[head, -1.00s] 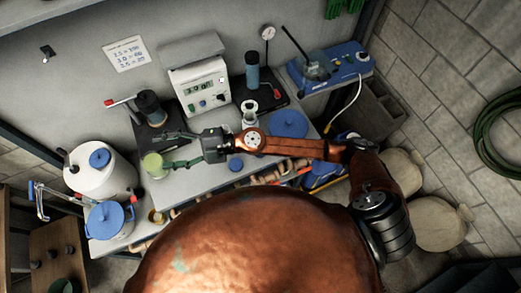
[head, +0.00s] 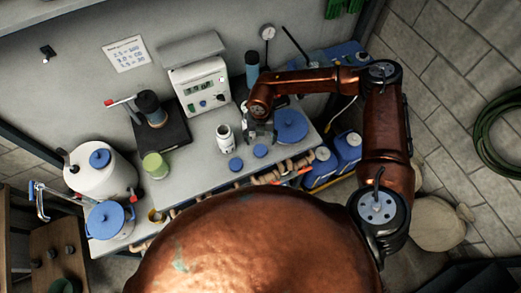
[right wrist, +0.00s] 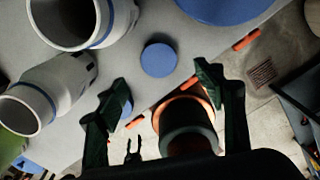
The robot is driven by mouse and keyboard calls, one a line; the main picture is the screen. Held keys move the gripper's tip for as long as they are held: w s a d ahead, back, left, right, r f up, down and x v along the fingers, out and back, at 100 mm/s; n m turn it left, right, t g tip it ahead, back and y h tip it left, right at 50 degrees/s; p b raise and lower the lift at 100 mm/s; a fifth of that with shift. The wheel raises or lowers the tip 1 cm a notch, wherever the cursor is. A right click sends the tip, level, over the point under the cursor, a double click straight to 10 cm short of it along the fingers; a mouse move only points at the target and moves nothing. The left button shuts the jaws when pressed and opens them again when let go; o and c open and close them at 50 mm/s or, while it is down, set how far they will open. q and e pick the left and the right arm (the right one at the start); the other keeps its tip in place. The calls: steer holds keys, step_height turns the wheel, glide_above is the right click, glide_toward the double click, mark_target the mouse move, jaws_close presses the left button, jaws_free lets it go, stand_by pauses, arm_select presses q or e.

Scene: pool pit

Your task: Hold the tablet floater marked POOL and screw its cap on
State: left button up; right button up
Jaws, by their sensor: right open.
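A white open-necked bottle (head: 225,138) stands on the bench; it also shows at the left of the right wrist view (right wrist: 28,108). A second white open container (right wrist: 85,22) is in the top left of that view, largely hidden by my gripper in the head view. I cannot read POOL on either. One blue cap (head: 260,151) lies flat on the bench, also in the right wrist view (right wrist: 159,59) beyond and between my fingertips. Another blue cap (head: 236,164) lies beside it. My right gripper (head: 261,136) is open and empty above the bench. My left gripper is out of view.
A large blue disc (head: 291,126) lies right of the gripper. A green cup (head: 155,165) stands to the left. A grey display unit (head: 200,85) and a black-based device (head: 160,125) stand behind. Blue jugs (head: 347,148) stand beyond the bench's right end.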

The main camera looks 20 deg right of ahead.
mark_target(260, 149)
steer(key=shift+a+f, duration=0.1)
steer(key=shift+f, duration=1.2)
step_height(260, 149, down, 4)
steer(key=shift+w+p, duration=0.1)
steer(key=shift+p, duration=0.9)
steer(key=shift+f, duration=0.6)
steer(key=shift+c, duration=0.3)
steer(key=c, duration=0.9)
